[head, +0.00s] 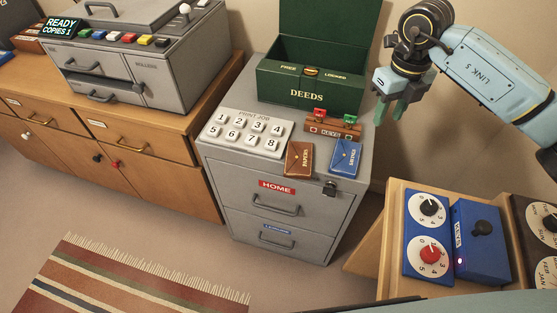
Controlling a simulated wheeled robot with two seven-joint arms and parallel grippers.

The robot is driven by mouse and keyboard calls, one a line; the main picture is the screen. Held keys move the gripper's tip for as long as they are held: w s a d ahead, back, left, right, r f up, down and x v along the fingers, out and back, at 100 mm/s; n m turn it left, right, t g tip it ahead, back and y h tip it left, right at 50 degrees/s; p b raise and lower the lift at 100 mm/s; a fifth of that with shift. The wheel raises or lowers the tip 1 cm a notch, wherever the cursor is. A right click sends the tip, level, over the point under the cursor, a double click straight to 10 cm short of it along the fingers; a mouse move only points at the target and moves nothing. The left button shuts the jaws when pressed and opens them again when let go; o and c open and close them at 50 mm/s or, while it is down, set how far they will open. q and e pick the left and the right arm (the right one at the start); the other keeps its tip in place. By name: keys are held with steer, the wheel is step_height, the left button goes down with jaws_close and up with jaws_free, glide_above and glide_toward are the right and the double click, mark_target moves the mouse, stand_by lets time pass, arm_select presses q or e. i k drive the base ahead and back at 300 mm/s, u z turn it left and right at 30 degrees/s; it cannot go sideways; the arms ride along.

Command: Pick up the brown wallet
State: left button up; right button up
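The brown wallet (299,159) lies flat on the front part of the grey cabinet's top, near the front edge, with small lettering along its right side. A blue wallet (345,157) lies just to its right, apart from it. My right gripper (391,116) hangs with its green fingers pointing down, above and to the right of both wallets. Its fingers look apart, with nothing between them. My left gripper is not in view.
On the grey cabinet (279,209) are a numbered button panel (246,133), a small brown rack with red and green tags (333,124), and an open green deeds box (309,89). A copier (139,62) stands left. A blue dial panel (429,234) is at lower right.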

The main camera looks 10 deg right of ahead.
mark_target(298, 155)
steer(key=u, duration=2.2)
steer(key=i, duration=0.75)
steer(key=u, duration=1.15)
steer(key=i, duration=0.85)
steer(key=z, duration=4.3)
steer(key=i, duration=0.5)
steer(key=u, duration=0.05)
